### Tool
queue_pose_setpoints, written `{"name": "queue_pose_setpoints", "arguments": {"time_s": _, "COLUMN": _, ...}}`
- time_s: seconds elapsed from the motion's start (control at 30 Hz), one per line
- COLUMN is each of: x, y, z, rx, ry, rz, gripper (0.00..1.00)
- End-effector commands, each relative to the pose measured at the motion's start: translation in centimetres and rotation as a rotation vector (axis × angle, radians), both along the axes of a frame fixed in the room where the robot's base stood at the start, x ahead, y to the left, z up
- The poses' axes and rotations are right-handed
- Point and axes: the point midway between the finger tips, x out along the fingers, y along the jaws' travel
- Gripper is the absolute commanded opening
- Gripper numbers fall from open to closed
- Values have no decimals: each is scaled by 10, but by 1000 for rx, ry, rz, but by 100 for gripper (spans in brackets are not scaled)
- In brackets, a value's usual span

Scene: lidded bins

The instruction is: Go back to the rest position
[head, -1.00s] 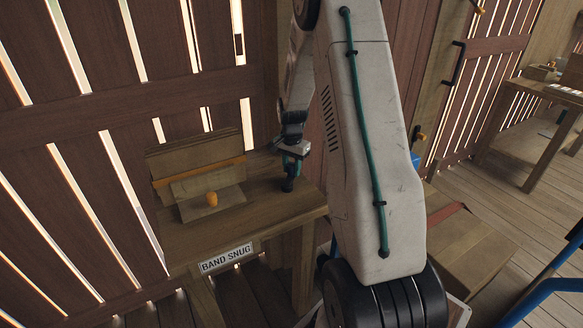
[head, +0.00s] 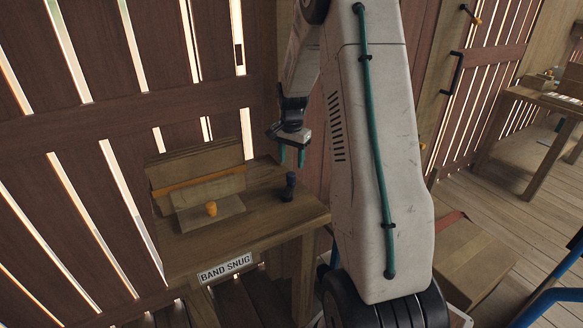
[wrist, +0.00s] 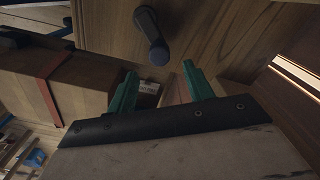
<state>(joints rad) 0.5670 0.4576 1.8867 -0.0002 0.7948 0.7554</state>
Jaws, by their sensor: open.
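My gripper (head: 292,157) is open and empty, with its two teal fingers pointing down above the right part of the small wooden table (head: 262,222). A dark blue peg-like object (head: 289,186) stands upright on the tabletop below the fingers, apart from them. In the wrist view the teal fingers (wrist: 158,92) are spread, and the dark object (wrist: 152,36) stands on the wood beyond them.
The table bears a "BAND SNUG" label (head: 225,267). A slatted wall stands close behind. Another wooden box (head: 470,250) with a red strap sits to the right.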

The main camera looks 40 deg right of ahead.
Motion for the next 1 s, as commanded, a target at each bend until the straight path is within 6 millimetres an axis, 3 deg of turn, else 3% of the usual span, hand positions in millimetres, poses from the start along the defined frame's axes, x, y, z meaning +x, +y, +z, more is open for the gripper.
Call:
{"name": "queue_pose_setpoints", "arguments": {"time_s": 0.73, "x": -2, "y": 1, "z": 4, "rx": 6, "ry": 9, "rz": 42, "gripper": 52}}
{"name": "queue_pose_setpoints", "arguments": {"time_s": 0.87, "x": -31, "y": 19, "z": -4, "rx": 65, "ry": 86, "rz": 168, "gripper": 52}}
{"name": "queue_pose_setpoints", "arguments": {"time_s": 1.0, "x": -63, "y": 58, "z": 24, "rx": 104, "ry": 125, "rz": 339, "gripper": 52}}
